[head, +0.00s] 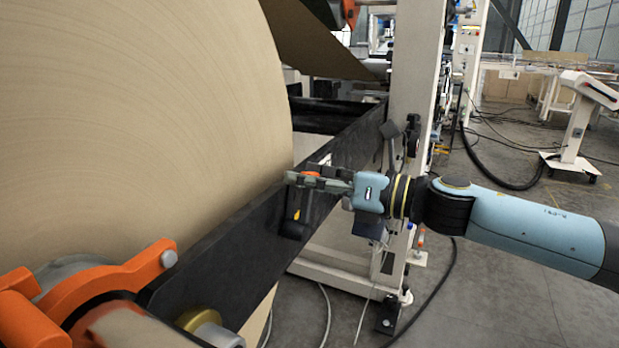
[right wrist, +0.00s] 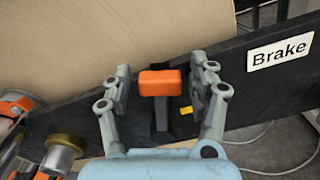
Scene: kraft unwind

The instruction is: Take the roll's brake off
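The brake lever, an orange-topped handle (right wrist: 163,83) on a dark stem, stands at the black beam in the right wrist view. A white label reading "Brake" (right wrist: 280,50) is on the beam to its right. My right gripper (right wrist: 160,73) is open, with one finger on each side of the orange handle and gaps visible on both sides. In the head view my right gripper (head: 318,180) is at the beam, and a bit of orange shows between its fingers. The large brown paper roll (head: 150,120) fills the left. My left gripper is not in view.
The black beam (head: 235,250) runs diagonally from the orange clamp (head: 100,285) to a pale upright post (head: 415,75). A small yellow marker (right wrist: 186,112) is beside the lever's stem. Cables lie on the grey floor, which is mostly open at right.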

